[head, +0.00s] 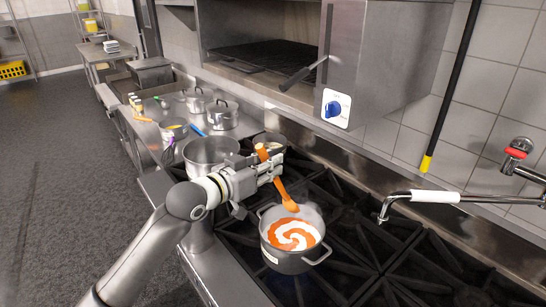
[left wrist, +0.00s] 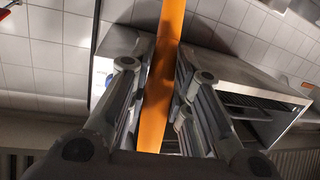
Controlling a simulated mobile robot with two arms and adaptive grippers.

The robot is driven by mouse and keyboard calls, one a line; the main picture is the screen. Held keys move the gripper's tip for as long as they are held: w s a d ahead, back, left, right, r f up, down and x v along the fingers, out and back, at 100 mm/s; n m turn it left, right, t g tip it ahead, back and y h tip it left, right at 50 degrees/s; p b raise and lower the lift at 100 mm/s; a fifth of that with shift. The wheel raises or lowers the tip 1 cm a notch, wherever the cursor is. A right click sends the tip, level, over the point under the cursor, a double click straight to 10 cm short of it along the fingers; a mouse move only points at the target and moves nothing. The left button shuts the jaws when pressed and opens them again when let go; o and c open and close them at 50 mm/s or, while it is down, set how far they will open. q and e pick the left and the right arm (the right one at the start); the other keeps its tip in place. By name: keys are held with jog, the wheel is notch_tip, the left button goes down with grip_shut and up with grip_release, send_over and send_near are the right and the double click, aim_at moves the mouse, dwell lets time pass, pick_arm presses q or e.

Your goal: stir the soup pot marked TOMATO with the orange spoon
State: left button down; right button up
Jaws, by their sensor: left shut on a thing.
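The soup pot (head: 292,262) stands on the black stove grate in the head view. Its soup shows an orange and white swirl. A pale label sits on its front left side, too small to read. My left gripper (head: 272,166) is shut on the orange spoon (head: 281,190), behind and above the pot. The spoon also runs between the fingers in the left wrist view (left wrist: 163,75). It is tilted, with its bowl end low at the pot's far rim. The bowl end appears above the soup; I cannot tell whether it touches the pot. My right gripper is not in view.
A larger steel pot (head: 211,150) stands left of my gripper. More pots (head: 222,116) and small items are on the counter beyond. A jointed faucet (head: 435,196) reaches over the stove from the right. The grates right of the soup pot are clear.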

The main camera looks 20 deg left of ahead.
pick_arm(q)
notch_tip(320, 180, down, 13)
jog(key=w+b, duration=0.1)
jog(key=b, duration=0.6)
jog(key=shift+w+d+r+b, duration=0.15)
jog(key=shift+w+d+b, duration=0.05)
jog(key=shift+d+b, duration=0.2)
dwell(0.3)
